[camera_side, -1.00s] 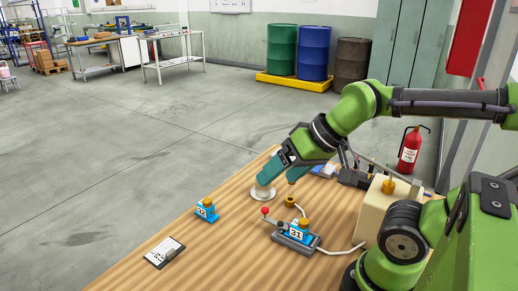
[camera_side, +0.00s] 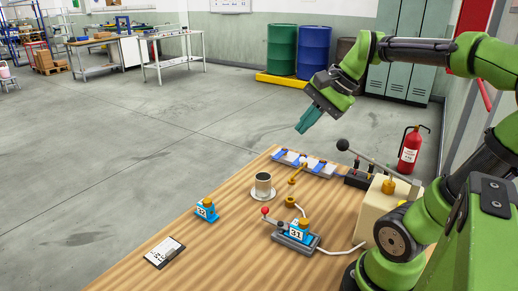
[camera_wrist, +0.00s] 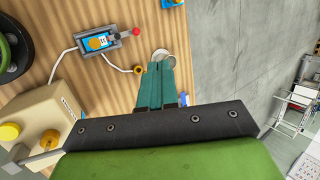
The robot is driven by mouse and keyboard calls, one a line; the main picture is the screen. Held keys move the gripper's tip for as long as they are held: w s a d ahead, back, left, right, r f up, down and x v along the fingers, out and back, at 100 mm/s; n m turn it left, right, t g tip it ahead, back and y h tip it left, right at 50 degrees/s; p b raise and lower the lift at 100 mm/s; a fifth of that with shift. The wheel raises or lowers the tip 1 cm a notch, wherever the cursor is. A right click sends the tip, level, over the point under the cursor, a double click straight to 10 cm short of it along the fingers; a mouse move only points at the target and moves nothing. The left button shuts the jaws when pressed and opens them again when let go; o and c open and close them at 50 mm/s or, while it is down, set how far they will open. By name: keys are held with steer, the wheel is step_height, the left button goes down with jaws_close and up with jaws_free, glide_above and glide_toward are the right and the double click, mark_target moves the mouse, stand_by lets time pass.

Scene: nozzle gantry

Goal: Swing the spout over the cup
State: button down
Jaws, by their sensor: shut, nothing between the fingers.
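In the wrist view, the shut fingers (camera_wrist: 160,66) partly cover the cup (camera_wrist: 161,54), and the brass piece cannot be made out.
A cream box (camera_side: 377,208) with a yellow knob stands at the right. A rod with a black ball (camera_side: 343,145) rises behind it.

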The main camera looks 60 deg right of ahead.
steer(key=s+d+f+m+t, duration=0.1)
steer(key=s+d+m, duration=0.3)
steer(key=d+m, duration=0.45)
steer(key=s+d+m+t, duration=0.1)
steer(key=s+d+m, duration=0.3)
steer(key=d+m, duration=0.45)
step_height(320, 180, down, 8)
steer(key=shift+w+d+r+n+g+h, duration=0.15)
steer(key=shift+w+d+n+g+h, duration=0.15)
steer(key=shift+w+n+h, duration=0.1)
glide_toward(303, 165)
step_height(303, 165, down, 3)
steer(key=w, duration=0.2)
steer(key=shift+w+a+f, duration=0.1)
steer(key=shift+w+f, duration=0.3)
